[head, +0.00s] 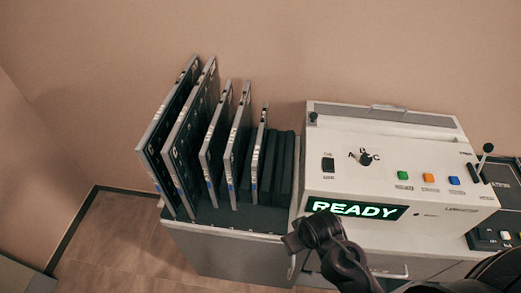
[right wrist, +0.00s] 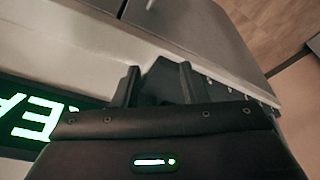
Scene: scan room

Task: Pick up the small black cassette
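Several flat cassettes with dark faces and pale edges stand upright in a row in the head view, larger at the left and smaller at the right. The smallest pale-edged one, the small black cassette (head: 258,155), is at the row's right end, beside plain dark upright slabs (head: 281,168). My right gripper (head: 307,236) is in front of the machine's READY display, below and right of the cassettes and apart from them. In the right wrist view its two fingers (right wrist: 158,85) are spread; a dark shape between them is unclear. My left gripper is not in view.
The cassettes stand on a grey cabinet (head: 225,247). A white machine (head: 390,150) with a lit READY display (head: 355,209), buttons and a knob stands close on its right. A dark control box (head: 497,225) is at the far right. Open floor (head: 118,240) lies at the left.

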